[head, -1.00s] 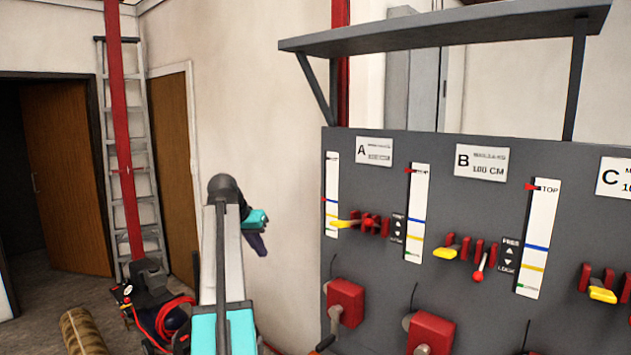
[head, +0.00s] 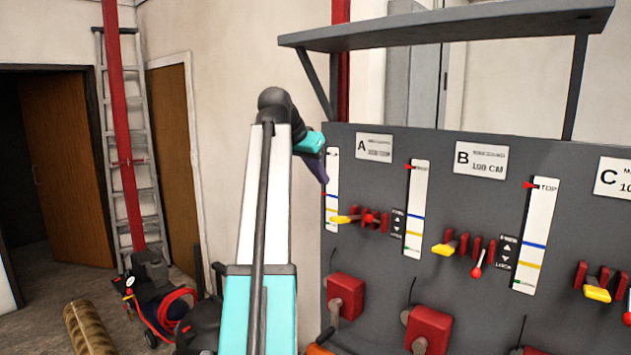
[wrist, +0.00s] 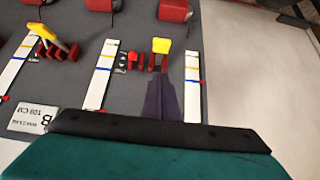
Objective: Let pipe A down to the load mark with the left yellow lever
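The panel's A section has a plate marked A (head: 374,148). Below it, A's yellow lever (head: 344,219) sticks out to the left, beside red levers (head: 371,220). In the wrist view the yellow lever (wrist: 161,46) shows upside down, ahead of my fingertips and apart from them. A white scale (head: 332,200) with coloured marks stands left of the lever; it also shows in the wrist view (wrist: 193,75). My gripper (head: 321,172) is in front of the panel's left edge, above the lever. Its purple fingers (wrist: 162,98) look together, with nothing between them.
Sections B (head: 481,160) and C (head: 613,178) carry similar yellow and red levers to the right. Red boxes with grey handles (head: 346,297) sit below. A grey shelf (head: 445,28) juts out above the panel.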

